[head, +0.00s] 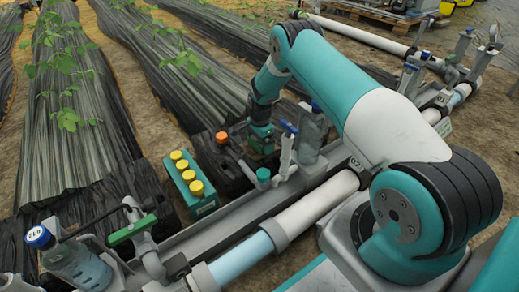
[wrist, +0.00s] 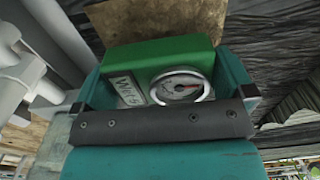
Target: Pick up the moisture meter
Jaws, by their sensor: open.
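The moisture meter (wrist: 150,60) is a green box with a round white-faced dial and a label, in the middle of the wrist view. My gripper (wrist: 170,72) is open, with one teal finger on each side of the meter. The meter's body lies between the fingers; I cannot tell whether either finger touches it. In the head view my gripper (head: 262,140) points down beside the pipe rail, and I cannot make out the meter there.
A teal crate with yellow caps (head: 192,184) and an orange-capped item (head: 222,137) stand left of my gripper. White upright valve fittings (head: 287,155) and a clear container (head: 311,135) are close on its right. A blue-capped bottle (head: 70,258) is at lower left. Black-covered plant rows lie behind.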

